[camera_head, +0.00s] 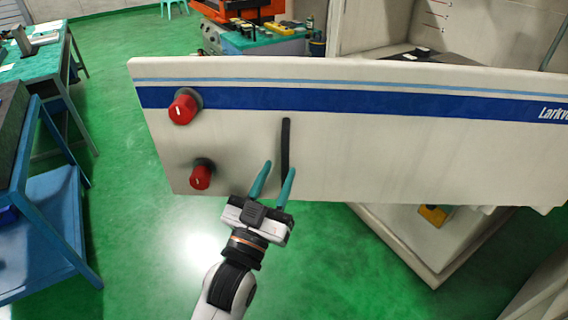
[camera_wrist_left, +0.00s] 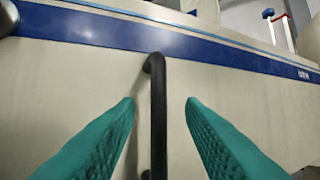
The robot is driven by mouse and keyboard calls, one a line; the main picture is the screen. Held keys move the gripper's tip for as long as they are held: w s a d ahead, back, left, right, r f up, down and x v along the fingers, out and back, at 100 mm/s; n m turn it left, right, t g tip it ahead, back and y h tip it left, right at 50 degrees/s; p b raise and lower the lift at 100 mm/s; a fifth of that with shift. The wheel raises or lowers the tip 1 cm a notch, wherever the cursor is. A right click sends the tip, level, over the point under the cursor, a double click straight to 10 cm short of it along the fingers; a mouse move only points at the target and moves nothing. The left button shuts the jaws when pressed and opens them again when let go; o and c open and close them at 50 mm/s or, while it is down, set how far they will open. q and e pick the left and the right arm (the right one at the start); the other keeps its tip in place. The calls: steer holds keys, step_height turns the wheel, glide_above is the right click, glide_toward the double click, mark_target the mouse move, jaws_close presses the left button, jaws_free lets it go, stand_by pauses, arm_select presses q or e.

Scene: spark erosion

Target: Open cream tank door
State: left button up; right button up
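The cream tank door (camera_head: 400,150) is a wide panel with a blue stripe, and it spans the middle and right of the head view. It also fills much of the left wrist view (camera_wrist_left: 80,70). Its black vertical bar handle (camera_head: 285,150) shows in the left wrist view (camera_wrist_left: 158,110) between the two teal fingers. My left gripper (camera_head: 276,182) is open at the handle's lower part, with the fingers apart on either side of the bar in the wrist view. Contact cannot be told. My right gripper is not in view.
Two red knobs, an upper one (camera_head: 182,108) and a lower one (camera_head: 201,177), stick out from the door left of the handle. A blue cart (camera_head: 40,240) and a green-topped bench (camera_head: 35,62) stand at the left. Green floor (camera_head: 130,230) is clear between them and the door.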

arm_select(q)
steer(key=b+v, duration=0.1)
steer(key=v, duration=0.6)
steer(key=shift+b, duration=0.35)
